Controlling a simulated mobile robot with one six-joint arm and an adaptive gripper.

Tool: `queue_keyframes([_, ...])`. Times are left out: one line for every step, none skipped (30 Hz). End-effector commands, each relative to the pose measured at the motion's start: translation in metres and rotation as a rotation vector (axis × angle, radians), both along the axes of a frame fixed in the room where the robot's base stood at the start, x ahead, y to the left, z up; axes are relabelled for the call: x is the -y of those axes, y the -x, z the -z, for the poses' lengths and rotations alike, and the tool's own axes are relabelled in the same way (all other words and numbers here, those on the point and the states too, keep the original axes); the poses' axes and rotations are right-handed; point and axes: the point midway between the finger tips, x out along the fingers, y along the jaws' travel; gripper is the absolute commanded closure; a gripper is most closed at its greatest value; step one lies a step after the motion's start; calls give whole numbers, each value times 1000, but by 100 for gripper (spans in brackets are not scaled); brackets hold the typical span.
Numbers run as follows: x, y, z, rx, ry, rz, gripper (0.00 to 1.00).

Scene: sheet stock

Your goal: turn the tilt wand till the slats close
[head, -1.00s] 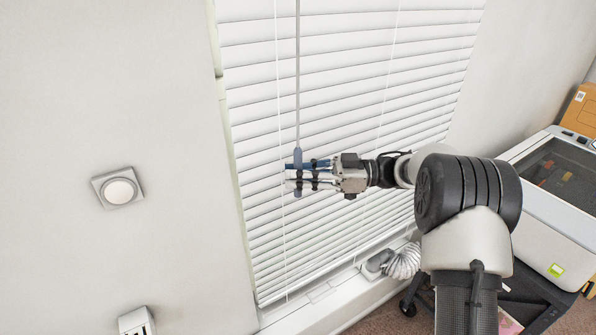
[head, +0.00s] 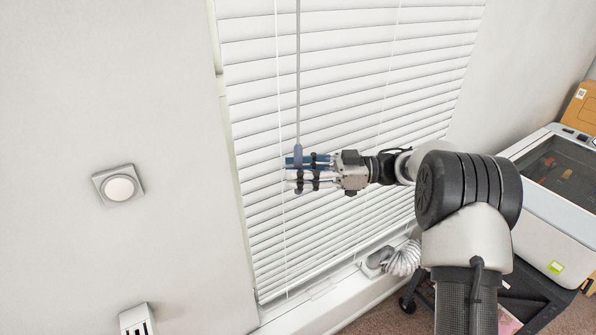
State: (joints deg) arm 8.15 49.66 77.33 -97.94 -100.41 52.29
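The tilt wand (head: 298,90) is a thin grey rod hanging near the left side of the white blind (head: 345,105), with a thicker blue-grey handle at its lower end. My gripper (head: 299,172) reaches in from the right at the handle. Its two fingers lie close together, one behind the handle and one in front, and look shut on it. The exact contact is too small to see. The slats are steeply tilted and overlap closely, with thin grey lines between them. I cannot tell whether they are fully closed.
A round wall dial (head: 119,189) is on the left wall, with a white box (head: 137,320) below it. The sill (head: 320,308) runs under the blind and a ribbed white hose (head: 403,260) lies near its right part. A white machine (head: 550,210) stands at right.

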Motion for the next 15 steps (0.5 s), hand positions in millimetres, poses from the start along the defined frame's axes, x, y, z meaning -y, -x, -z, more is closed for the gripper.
queue_keyframes([4, -1, 0, 0, 0, 2, 64])
queue_keyframes([7, -1, 0, 0, -1, 2, 64])
queue_keyframes([13, -2, 0, 0, -1, 3, 64])
queue_keyframes([18, -2, 1, 0, 0, 4, 64])
queue_keyframes([23, -3, 1, 0, 1, 4, 64])
queue_keyframes([31, -3, 1, 0, 1, 4, 64])
queue_keyframes([38, -4, 1, 1, 0, 5, 64])
queue_keyframes([44, -5, 0, 2, 0, 5, 64])
queue_keyframes([53, -6, 1, 1, 0, 5, 64])
queue_keyframes([60, -6, 1, 1, 0, 4, 64])
queue_keyframes([66, -6, 1, 0, 1, 4, 64])
queue_keyframes([75, -7, 1, 1, 0, 4, 64])
queue_keyframes([81, -8, 0, 2, 0, 4, 64])
queue_keyframes([86, -8, 1, 1, 0, 4, 64])
queue_keyframes([93, -9, 1, 1, 0, 4, 64])
